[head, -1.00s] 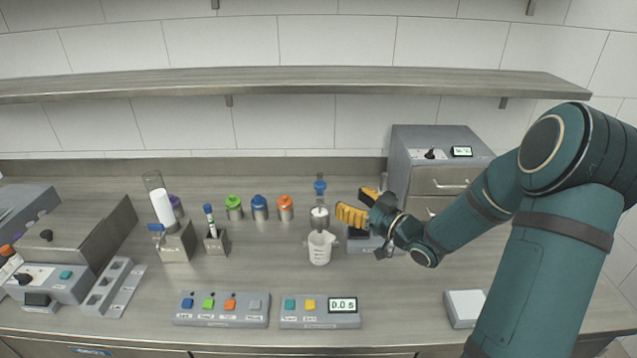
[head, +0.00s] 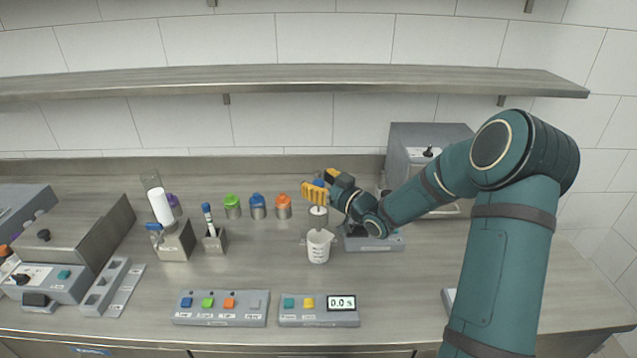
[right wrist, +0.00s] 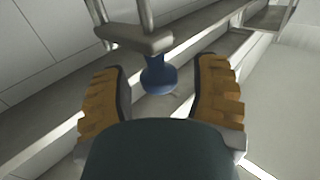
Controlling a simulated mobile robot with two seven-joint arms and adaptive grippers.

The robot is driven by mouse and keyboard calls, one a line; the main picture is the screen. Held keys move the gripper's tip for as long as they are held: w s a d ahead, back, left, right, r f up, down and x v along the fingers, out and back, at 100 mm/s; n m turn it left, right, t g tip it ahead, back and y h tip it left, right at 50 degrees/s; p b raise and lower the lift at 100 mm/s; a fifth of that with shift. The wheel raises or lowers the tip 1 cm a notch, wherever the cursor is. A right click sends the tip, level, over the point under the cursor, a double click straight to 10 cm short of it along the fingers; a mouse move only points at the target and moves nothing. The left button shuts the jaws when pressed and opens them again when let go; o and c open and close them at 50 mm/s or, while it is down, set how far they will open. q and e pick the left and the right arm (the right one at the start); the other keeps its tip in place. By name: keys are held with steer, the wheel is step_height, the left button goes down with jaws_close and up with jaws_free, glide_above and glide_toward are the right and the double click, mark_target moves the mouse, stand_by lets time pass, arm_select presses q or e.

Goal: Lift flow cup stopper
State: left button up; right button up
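The flow cup (head: 318,217) is a small metal cup held above a white beaker (head: 319,247). Its blue stopper (head: 319,183) is mostly hidden behind my right gripper in the head view. My right gripper (head: 322,186) has its yellow fingers on either side of the stopper. In the right wrist view the blue stopper (right wrist: 159,76) is between the two spread fingers (right wrist: 161,100), with a gap on each side, so the gripper is open. My left gripper is not in view.
Jars with green (head: 232,201), blue (head: 257,200) and orange (head: 282,200) lids stand left of the flow cup. Two button boxes (head: 220,318) (head: 318,320) lie at the front. A grey drawer cabinet (head: 405,145) stands behind my right arm. A shelf (head: 290,84) runs above.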

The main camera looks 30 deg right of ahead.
jaws_close()
steer(key=shift+r+p, duration=0.3)
steer(key=shift+r, duration=1.05)
steer(key=shift+o, duration=0.2)
jaws_free()
steer(key=shift+s, duration=0.2)
steer(key=v, duration=1.1)
steer(key=shift+s+d, duration=0.2)
steer(key=shift+s, duration=0.15)
